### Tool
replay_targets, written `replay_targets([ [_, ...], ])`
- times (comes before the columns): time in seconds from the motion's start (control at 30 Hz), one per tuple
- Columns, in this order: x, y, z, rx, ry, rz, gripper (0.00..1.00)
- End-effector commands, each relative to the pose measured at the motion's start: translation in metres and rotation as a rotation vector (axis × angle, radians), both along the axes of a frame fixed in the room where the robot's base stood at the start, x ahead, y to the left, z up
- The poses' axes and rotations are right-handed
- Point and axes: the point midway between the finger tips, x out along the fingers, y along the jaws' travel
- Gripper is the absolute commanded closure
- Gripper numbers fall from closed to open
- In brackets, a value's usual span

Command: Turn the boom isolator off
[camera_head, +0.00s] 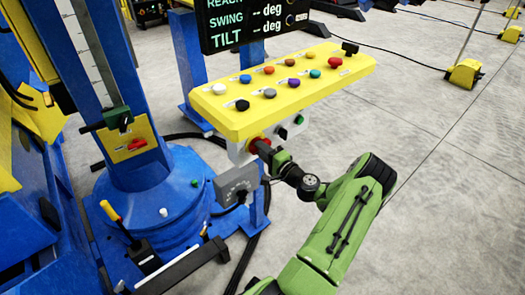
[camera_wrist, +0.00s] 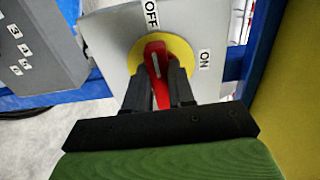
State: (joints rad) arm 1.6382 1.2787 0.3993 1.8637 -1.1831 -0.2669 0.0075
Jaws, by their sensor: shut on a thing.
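The boom isolator is a red rotary handle (camera_wrist: 154,50) on a yellow disc (camera_wrist: 181,50), mounted on a light grey plate (camera_wrist: 112,38). In the wrist view the OFF label (camera_wrist: 151,14) is above the disc and the ON label (camera_wrist: 204,59) is at its right. The handle stands nearly upright in the picture, its upper end towards OFF. My gripper (camera_wrist: 169,78) is shut on the handle, one dark finger on each side. In the head view my gripper (camera_head: 263,147) reaches the red and yellow isolator (camera_head: 254,143) below the yellow panel; the fingers hide part of it.
The yellow panel (camera_head: 352,66) with several coloured knobs overhangs my gripper. Green and black buttons (camera_head: 298,119) sit right of the isolator. A grey box (camera_head: 237,184) and the blue positioner base (camera_head: 160,215) are at the left.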

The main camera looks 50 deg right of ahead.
Motion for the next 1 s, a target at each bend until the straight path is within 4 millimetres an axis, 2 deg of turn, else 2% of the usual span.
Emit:
replay_targets([
  [0.07,0.001,0.0,0.002,-0.006,-0.005,0.002,1.0],
  [0.1,0.001,0.0,0.002,-0.006,-0.005,0.002,0.72],
  [0.23,0.001,0.0,0.002,-0.005,-0.003,0.002,0.52],
  [0.57,-0.004,0.001,0.001,0.0,0.0,-0.001,0.51],
  [0.67,-0.021,0.004,0.001,0.002,0.001,-0.002,0.51],
  [1.0,-0.114,0.024,0.003,0.001,-0.001,-0.005,0.51],
])
